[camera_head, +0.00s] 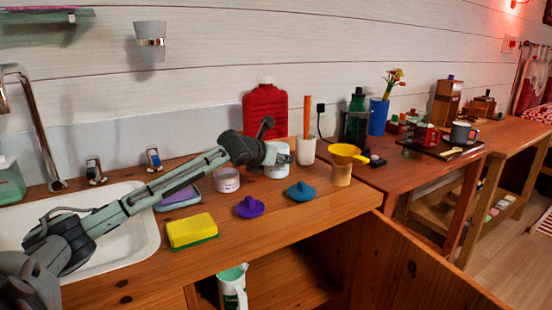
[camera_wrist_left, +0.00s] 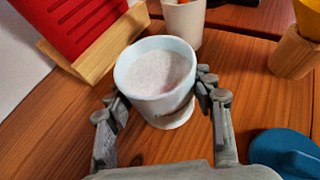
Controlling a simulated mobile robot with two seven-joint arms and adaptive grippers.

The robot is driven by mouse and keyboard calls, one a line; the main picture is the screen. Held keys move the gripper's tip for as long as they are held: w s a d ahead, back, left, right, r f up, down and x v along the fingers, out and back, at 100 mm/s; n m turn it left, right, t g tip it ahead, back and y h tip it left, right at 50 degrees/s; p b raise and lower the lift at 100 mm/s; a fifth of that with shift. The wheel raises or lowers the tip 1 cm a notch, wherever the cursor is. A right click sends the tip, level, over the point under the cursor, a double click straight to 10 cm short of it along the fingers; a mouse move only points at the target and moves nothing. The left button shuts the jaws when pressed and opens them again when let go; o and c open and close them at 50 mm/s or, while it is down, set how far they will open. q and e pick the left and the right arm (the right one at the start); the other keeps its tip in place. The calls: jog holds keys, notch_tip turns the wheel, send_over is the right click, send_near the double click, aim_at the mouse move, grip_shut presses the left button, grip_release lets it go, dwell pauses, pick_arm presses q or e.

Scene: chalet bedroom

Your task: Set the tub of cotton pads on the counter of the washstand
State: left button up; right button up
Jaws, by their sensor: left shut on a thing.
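My left gripper (camera_head: 282,153) reaches over the wooden counter (camera_head: 270,222) of the washstand. In the left wrist view its fingers (camera_wrist_left: 165,105) are closed on either side of a white round tub (camera_wrist_left: 142,105), open at the top with pale contents. I take it for the tub of cotton pads. The same tub shows in the head view (camera_head: 277,171), upright at the back of the counter and partly hidden by the gripper. I cannot tell whether its base touches the wood. My right gripper is not in view.
A pinkish tub (camera_head: 226,181), purple lid (camera_head: 249,208), blue lid (camera_head: 301,192) and yellow sponge (camera_head: 192,231) are nearby. The counter's front right is clear. A cabinet door (camera_head: 420,262) hangs open below.

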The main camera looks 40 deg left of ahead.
pick_arm(q)
jog(key=o, duration=1.3)
jog(key=shift+f, duration=0.1)
jog(key=shift+s+r, duration=0.25)
jog(key=shift+s, duration=0.05)
jog(key=b+v, duration=0.1)
jog(key=v, duration=0.8)
jog(key=shift+s+d+b, duration=0.1)
jog(key=shift+s+b, duration=0.1)
jog(key=shift+b, duration=0.1)
jog(key=shift+b+v, duration=0.45)
jog(key=shift+v, duration=0.6)
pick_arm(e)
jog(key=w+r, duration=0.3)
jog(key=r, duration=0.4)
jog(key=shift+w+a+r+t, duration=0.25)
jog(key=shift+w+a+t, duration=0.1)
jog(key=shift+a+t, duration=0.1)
pick_arm(q)
jog(key=shift+d, duration=0.1)
